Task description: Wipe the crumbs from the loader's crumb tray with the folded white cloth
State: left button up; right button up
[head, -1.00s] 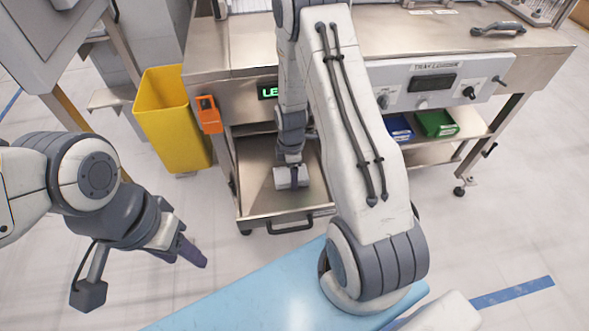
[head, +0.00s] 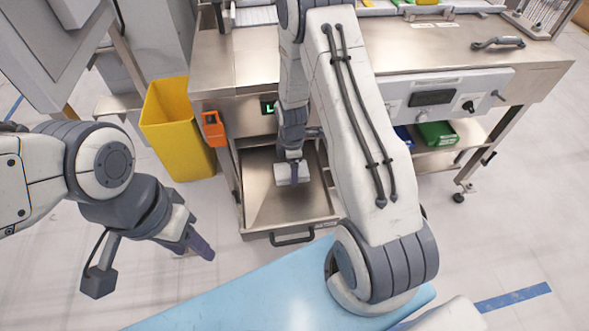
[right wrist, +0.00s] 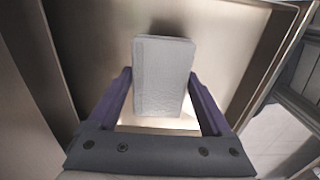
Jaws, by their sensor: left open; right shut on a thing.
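The crumb tray (head: 315,205) is a shallow metal drawer pulled out from under the loader, with a dark handle at its front. The folded white cloth (head: 292,173) is inside it, toward the back. My right gripper (head: 291,157) reaches down into the tray, shut on the cloth; my own arm hides part of this. In the right wrist view the cloth (right wrist: 163,80) lies between the two purple fingers, low against the tray floor; contact cannot be told. No crumbs can be made out. My left gripper (head: 203,245) is open and empty, left of the tray.
A yellow bin (head: 177,130) stands left of the loader, near an orange box (head: 213,129) on its frame. Blue and green bins (head: 437,134) sit on the lower shelf at right. Open floor lies left.

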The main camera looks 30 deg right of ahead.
jog(key=shift+r+p, duration=1.25)
jog(key=shift+r, duration=0.55)
